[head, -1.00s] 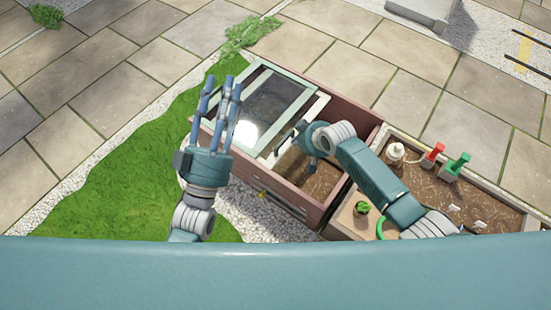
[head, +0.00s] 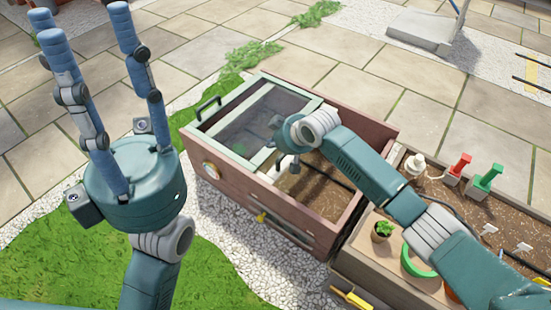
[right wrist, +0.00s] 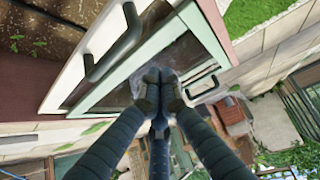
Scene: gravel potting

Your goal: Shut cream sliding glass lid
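The cream lid shows as a cream frame strip (head: 262,178) across the middle of a reddish-brown box. In the right wrist view its cream frame (right wrist: 88,62) carries a dark handle (right wrist: 118,48). A mint-green framed glass lid (head: 222,117) lies beside it over the box's left part. My right gripper (right wrist: 158,84) has its fingers together, with nothing seen between them; in that view they overlap the green-framed glass, apart from the cream frame's handle. Contact cannot be told. My left gripper (head: 88,30) is raised at the left, fingers spread and empty.
The box (head: 282,205) is uncovered on its right, showing soil. A potted plant (head: 382,231) and green ring (head: 416,262) stand near my right arm.

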